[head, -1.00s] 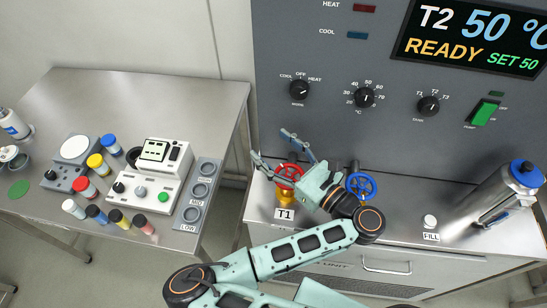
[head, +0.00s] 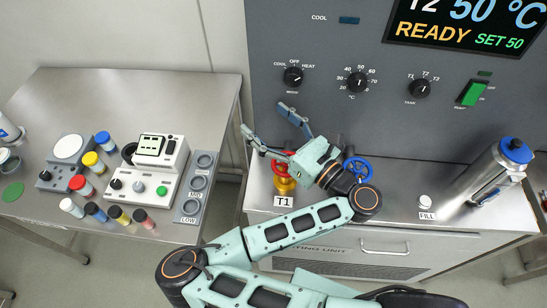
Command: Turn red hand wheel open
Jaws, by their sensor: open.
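The red hand wheel (head: 280,168) sits on a yellow valve body behind the T1 label, on the left part of the steel counter. It is partly hidden behind a finger of my gripper (head: 264,124). My gripper is open, its two fingers spread and pointing up and left toward the grey panel. In the picture it lies over and just right of the red wheel. I cannot tell whether a finger touches the wheel. Nothing shows between the fingers.
A blue hand wheel (head: 357,169) stands just right of my gripper, partly hidden by my arm. The panel (head: 310,55) with knobs rises behind. A steel cylinder with a blue cap (head: 494,171) stands at right. A side table (head: 190,97) at left holds vials and instruments.

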